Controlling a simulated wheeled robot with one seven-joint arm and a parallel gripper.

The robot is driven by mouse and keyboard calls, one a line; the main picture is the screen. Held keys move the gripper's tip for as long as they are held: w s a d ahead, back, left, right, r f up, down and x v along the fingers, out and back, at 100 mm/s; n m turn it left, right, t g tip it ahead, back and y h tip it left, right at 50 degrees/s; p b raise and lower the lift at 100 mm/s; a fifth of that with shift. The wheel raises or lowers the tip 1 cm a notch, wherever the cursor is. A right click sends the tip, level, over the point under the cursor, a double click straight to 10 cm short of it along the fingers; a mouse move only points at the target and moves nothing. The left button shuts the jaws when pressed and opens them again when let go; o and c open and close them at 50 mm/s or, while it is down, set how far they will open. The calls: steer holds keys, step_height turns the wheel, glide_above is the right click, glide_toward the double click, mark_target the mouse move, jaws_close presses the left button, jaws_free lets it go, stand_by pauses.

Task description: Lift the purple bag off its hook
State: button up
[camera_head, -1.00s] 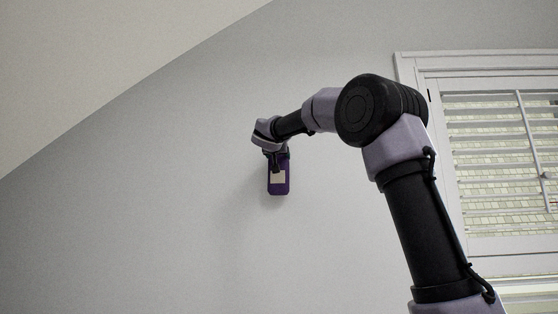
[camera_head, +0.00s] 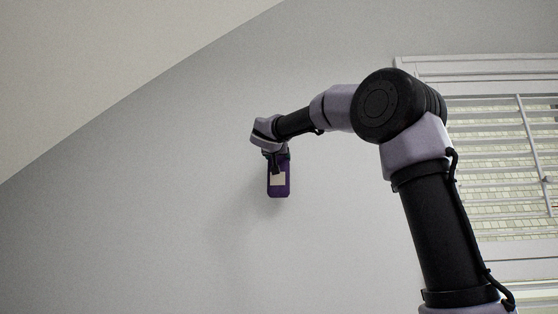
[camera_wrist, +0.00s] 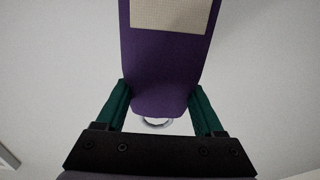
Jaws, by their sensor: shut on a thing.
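The purple bag (camera_head: 279,189) with a pale patch on its front hangs against the grey wall in the head view. In the wrist view the bag (camera_wrist: 160,62) fills the upper middle, narrowing toward my gripper. My gripper (camera_wrist: 160,103) is shut on the narrow part of the bag, a green finger on each side. In the head view my gripper (camera_head: 276,160) points down at the bag's top. A pale ring-like piece (camera_wrist: 156,122) shows just past the bag's narrow end in the wrist view. I cannot tell whether it is the hook, or whether the bag is clear of it.
The plain wall (camera_head: 150,210) is free around the bag. A white shuttered window (camera_head: 505,160) is at the right, partly behind my arm. A sloping ceiling (camera_head: 90,70) comes down at the upper left.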

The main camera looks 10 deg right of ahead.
steer(key=shift+v, duration=2.65)
steer(key=shift+f, duration=0.1)
